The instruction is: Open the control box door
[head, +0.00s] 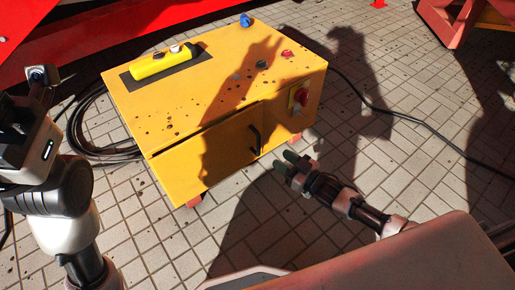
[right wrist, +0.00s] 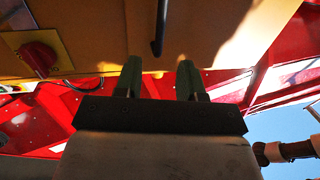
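The yellow control box (head: 185,100) stands on the tiled floor. Its front door (head: 215,148) looks shut, with a black handle (head: 254,137) near its right edge. My right gripper (head: 290,163) is in front of the box, below and right of the handle, and apart from it. In the right wrist view my right gripper (right wrist: 157,80) is open and empty, its two green fingers spread. The handle (right wrist: 160,28) lies ahead, roughly in line with the gap. My left gripper (head: 40,78) is at the left edge; its fingers are not clear.
A red rotary switch (head: 299,97) sits on the front, right of the door; it also shows in the right wrist view (right wrist: 38,58). A yellow pendant (head: 160,65) lies on top. Black cable (head: 90,125) coils left of the box. Floor in front is clear.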

